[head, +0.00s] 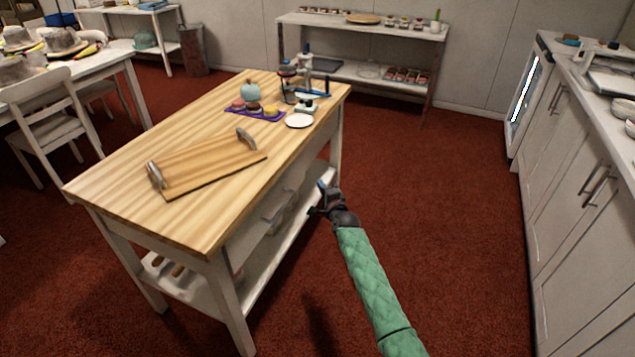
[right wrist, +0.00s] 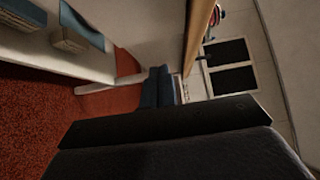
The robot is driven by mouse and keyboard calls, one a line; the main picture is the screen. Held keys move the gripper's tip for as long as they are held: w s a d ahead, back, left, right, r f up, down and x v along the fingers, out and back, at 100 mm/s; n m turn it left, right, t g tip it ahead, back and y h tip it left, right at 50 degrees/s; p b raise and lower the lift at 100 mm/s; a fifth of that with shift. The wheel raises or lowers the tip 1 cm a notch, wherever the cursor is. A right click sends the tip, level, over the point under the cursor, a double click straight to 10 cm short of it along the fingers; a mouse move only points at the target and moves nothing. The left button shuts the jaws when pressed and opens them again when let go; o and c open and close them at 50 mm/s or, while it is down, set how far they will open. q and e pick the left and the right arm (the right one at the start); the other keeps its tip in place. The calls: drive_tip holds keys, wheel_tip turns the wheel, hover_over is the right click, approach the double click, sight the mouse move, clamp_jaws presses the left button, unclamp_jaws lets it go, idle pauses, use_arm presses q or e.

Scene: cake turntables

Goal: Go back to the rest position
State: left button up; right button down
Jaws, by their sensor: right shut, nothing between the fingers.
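My right gripper (head: 322,197) is beside the right long side of the wooden table (head: 225,215), just below the level of its top and apart from it in the head view. Its green-sleeved arm comes in from the bottom. In the right wrist view the dark fingers (right wrist: 158,88) are together with nothing between them. My left gripper does not show in the head view.
On the table are a wooden tray (head: 215,162) with metal handles, a purple mat (head: 262,116) with small cakes and a white plate (head: 299,121). A white counter (head: 590,90) stands right. Red carpet (head: 460,220) is clear between.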

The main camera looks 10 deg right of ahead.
wheel_tip(320, 180, down, 3)
drive_tip(key=s+a+n+g+y, duration=0.1)
drive_tip(key=s+a+n+g, duration=0.2)
drive_tip(key=n, duration=0.4)
drive_tip(key=s+a+r+n+g, duration=0.1)
drive_tip(key=s+r+n+g, duration=0.25)
drive_tip(key=s+n, duration=0.2)
drive_tip(key=s+a+r+n+g, duration=0.1)
drive_tip(key=s+r+n+g, duration=0.1)
drive_tip(key=s+r+n, duration=0.35)
drive_tip(key=s+d+f+g+h+p, duration=0.2)
drive_tip(key=s+g+h+p, duration=0.15)
drive_tip(key=s, duration=2.75)
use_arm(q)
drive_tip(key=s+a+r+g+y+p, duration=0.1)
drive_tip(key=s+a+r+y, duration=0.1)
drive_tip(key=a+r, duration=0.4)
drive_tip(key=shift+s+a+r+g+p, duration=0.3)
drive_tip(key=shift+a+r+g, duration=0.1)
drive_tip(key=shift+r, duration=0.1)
use_arm(e)
drive_tip(key=s+a+f+g, duration=0.1)
drive_tip(key=s+f+g, duration=0.2)
drive_tip(key=s, duration=1.4)
wheel_tip(320, 180, down, 3)
drive_tip(key=shift+f+y, duration=0.2)
drive_tip(key=shift+y, duration=0.25)
drive_tip(key=shift+s+a, duration=0.1)
